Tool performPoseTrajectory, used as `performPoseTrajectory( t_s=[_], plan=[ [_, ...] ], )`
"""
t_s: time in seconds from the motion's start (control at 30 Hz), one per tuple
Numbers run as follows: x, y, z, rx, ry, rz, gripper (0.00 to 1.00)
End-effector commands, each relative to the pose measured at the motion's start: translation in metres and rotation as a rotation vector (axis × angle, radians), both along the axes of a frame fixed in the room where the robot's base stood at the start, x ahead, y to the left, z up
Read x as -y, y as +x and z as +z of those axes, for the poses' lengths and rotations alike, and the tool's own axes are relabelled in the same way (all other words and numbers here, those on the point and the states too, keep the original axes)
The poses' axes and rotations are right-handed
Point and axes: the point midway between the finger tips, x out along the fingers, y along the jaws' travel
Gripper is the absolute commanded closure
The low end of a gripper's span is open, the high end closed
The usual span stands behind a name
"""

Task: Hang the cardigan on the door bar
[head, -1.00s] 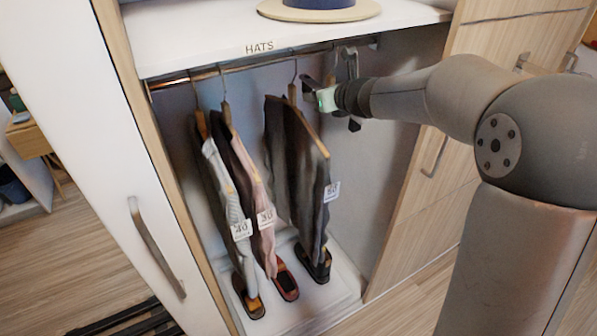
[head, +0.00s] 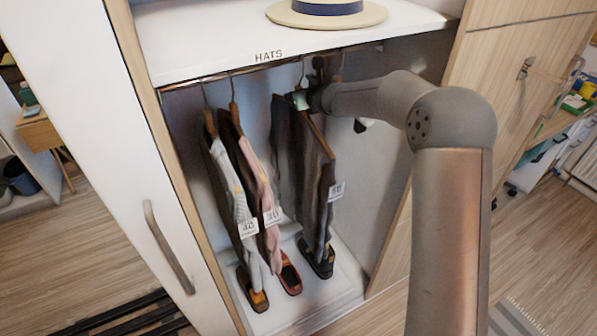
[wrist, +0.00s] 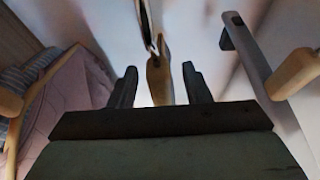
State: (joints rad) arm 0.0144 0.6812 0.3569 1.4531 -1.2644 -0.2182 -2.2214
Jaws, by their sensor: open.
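Several garments hang on wooden hangers from the closet rail (head: 215,77). A grey one (head: 240,205) and a pink one (head: 262,185) hang at left, with a dark one (head: 308,180) at right. White tags hang from them; I cannot tell which is the cardigan. My gripper (head: 302,98) is at the top of the dark garment's hanger. In the wrist view, my gripper (wrist: 160,88) is open, its fingers either side of a wooden hanger neck (wrist: 158,72); contact is unclear. A bar-like fitting (head: 553,84) shows on the wooden door at right.
The HATS shelf (head: 200,40), with a straw hat (head: 326,12), is close above the rail. The white door (head: 90,130) stands at left. Shoes (head: 290,275) sit on the closet floor (head: 345,290). The wooden door (head: 505,70) bounds the right.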

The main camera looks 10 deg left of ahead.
Motion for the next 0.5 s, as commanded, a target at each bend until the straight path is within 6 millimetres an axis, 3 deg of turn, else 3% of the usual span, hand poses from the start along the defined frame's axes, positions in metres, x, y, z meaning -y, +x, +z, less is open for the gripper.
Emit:
performPoseTrajectory(
  t_s=[0.27,0.43,0.5],
  plan=[
    [-0.0022,0.0032,-0.0018,0.000,0.000,0.000,0.56],
    [-0.0021,0.0031,-0.0018,0.000,0.000,0.000,1.00],
    [-0.0020,0.0032,-0.0017,0.000,0.000,0.000,1.00]
  ],
)
